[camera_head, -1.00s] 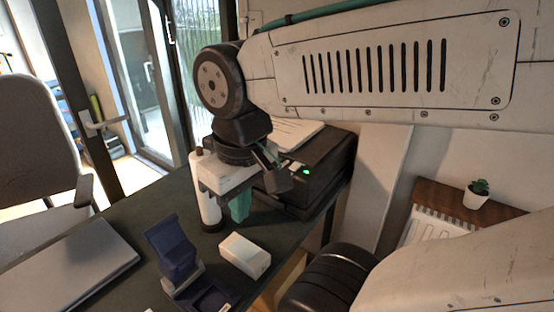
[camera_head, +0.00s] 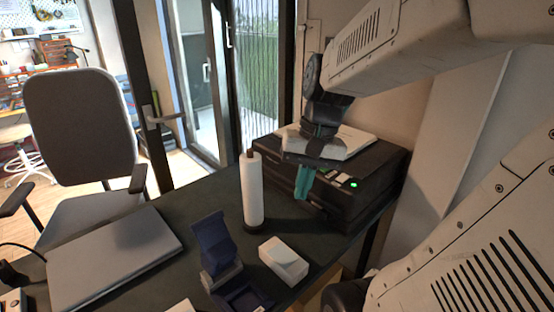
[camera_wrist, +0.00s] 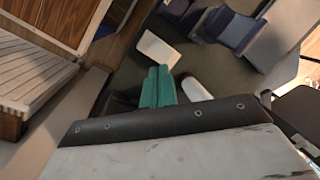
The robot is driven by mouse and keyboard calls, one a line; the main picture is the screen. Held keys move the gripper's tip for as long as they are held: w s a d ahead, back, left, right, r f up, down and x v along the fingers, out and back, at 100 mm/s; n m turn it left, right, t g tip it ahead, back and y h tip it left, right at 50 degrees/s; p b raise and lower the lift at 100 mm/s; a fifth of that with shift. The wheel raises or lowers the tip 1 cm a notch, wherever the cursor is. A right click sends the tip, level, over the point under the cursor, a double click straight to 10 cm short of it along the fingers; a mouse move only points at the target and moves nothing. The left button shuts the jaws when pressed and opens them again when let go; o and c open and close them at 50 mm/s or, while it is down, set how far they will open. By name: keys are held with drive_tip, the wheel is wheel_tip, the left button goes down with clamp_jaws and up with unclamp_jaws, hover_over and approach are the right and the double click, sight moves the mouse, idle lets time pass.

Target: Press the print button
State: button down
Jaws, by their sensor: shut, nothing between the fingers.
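The black printer (camera_head: 372,185) stands on the dark desk at the back right, with paper on its top. A lit green button (camera_head: 353,185) shows on its front panel, beside small pale keys or labels (camera_head: 340,178). My gripper (camera_head: 304,184) has teal fingers, shut and empty, pointing down in front of the printer's front face, left of the green light. I cannot tell whether they touch the printer. In the wrist view the shut teal fingers (camera_wrist: 158,88) show over the desk; the green button is not visible there.
A white paper roll on a stand (camera_head: 253,190) is just left of the gripper. A white box (camera_head: 284,260) and a dark blue holder (camera_head: 222,250) lie nearer on the desk (camera_head: 190,205). A closed laptop (camera_head: 112,255) is at left, with an office chair (camera_head: 80,125) behind.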

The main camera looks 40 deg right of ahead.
drive_tip(key=w+d+m+t, duration=0.2)
drive_tip(key=w+d+m, duration=0.2)
drive_tip(key=d, duration=0.4)
drive_tip(key=w+d+m+t, duration=0.3)
drive_tip(key=w+d+m, duration=0.1)
drive_tip(key=d+m, duration=0.3)
drive_tip(key=w+d+m+t, duration=0.3)
drive_tip(key=w+d+m, duration=0.1)
drive_tip(key=d, duration=0.5)
drive_tip(key=shift+r+m, duration=0.4)
drive_tip(key=shift+m, duration=0.3)
drive_tip(key=shift+a+f, duration=0.1)
drive_tip(key=shift+f, duration=4.3)
drive_tip(key=shift+f, duration=0.1)
drive_tip(key=shift+f, duration=0.3)
